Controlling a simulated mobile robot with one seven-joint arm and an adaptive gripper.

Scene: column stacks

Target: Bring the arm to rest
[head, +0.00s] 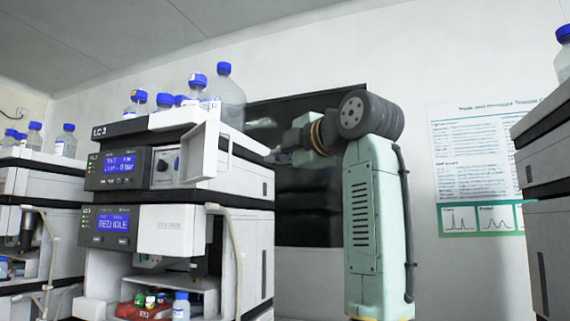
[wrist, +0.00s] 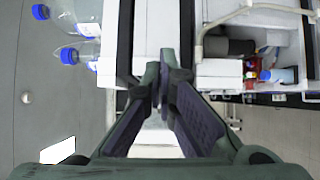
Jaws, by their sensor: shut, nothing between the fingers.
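My arm stands in the right half of the head view, pale green with a dark ribbed joint at its top. Its forearm points left and away, toward the instrument stack labelled LC 3 (head: 245,190). The arm's far end is small there and I cannot make out the fingers. In the wrist view my gripper (wrist: 162,84) has its two dark fingers brought together at the tips, with nothing between them. The white stack shows beyond the fingertips in that view.
Blue-capped bottles (head: 229,95) stand on top of the LC 3 stack; some also show in the wrist view (wrist: 82,52). Another stack (head: 40,215) is at the left and one (head: 545,190) at the right edge. A poster (head: 475,165) hangs on the wall behind.

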